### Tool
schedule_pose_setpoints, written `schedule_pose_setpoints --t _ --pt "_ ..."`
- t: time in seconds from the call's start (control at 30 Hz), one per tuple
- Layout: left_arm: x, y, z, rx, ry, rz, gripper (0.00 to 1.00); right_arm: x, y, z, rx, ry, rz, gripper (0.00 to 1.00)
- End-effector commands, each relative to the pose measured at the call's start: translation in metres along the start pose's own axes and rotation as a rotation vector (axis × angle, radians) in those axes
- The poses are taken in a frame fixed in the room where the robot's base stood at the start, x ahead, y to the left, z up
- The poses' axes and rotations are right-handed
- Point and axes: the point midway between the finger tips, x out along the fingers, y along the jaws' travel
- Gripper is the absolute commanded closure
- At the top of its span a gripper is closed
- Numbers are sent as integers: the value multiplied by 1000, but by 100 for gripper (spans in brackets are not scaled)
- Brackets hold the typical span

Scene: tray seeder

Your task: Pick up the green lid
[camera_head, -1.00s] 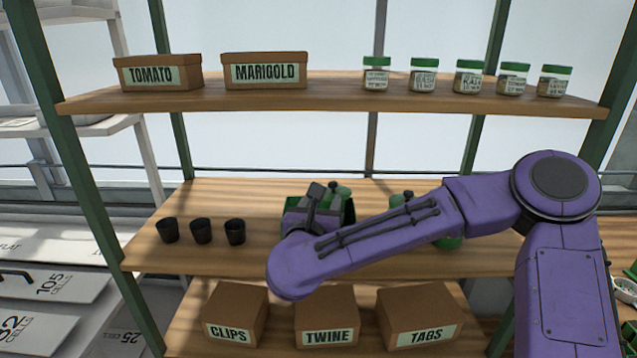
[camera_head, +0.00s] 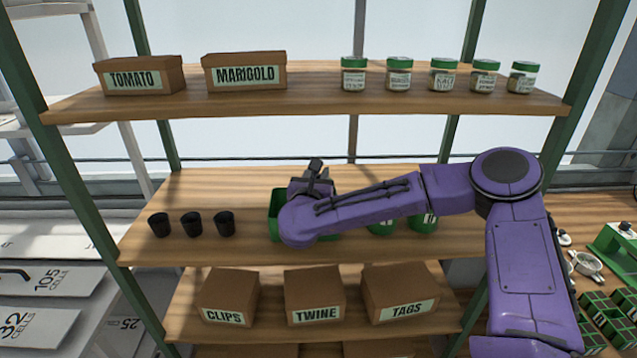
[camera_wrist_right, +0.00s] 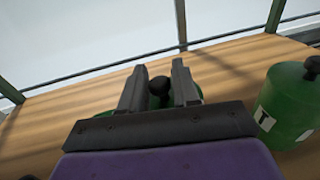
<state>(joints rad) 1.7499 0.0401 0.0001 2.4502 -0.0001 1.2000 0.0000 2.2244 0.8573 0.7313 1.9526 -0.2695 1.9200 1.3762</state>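In the right wrist view, a green lid (camera_wrist_right: 154,103) with a round black knob (camera_wrist_right: 160,87) lies straight ahead, mostly hidden by my gripper. My right gripper (camera_wrist_right: 160,80) is open, with one finger on each side of the knob and gaps visible; whether they touch it I cannot tell. In the head view, my right gripper (camera_head: 316,172) is over the middle shelf, at a green container (camera_head: 276,212) largely hidden by my purple arm. The lid is hidden there. My left gripper is not in view.
A green canister (camera_wrist_right: 295,100) with a black knob stands close to the right of the gripper. Three black pots (camera_head: 192,224) stand left on the middle shelf (camera_head: 160,255). The upper shelf (camera_head: 320,98) is above; labelled boxes (camera_head: 315,295) are below.

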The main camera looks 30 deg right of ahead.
Motion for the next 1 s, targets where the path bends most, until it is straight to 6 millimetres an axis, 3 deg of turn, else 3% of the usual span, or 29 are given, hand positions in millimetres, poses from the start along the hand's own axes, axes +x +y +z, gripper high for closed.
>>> schedule_pose_setpoints --t 0.03,0.07,0.1,0.47,0.57,0.7,0.93,1.0 --pt "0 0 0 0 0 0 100 0 0 0 0 0 0 87" --pt "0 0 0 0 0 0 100 0 0 0 0 0 0 97" --pt "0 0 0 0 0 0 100 0 0 0 0 0 0 100" --pt "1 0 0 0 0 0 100 0 -1 0 -1 2 -2 100" --pt "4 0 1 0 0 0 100 0 0 7 2 -1 -1 100" --pt "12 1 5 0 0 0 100 -2 -1 31 6 -3 -1 100" --pt "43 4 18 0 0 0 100 -57 5 85 4 -7 4 100" --pt "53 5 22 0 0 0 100 -79 7 91 2 -7 5 100"
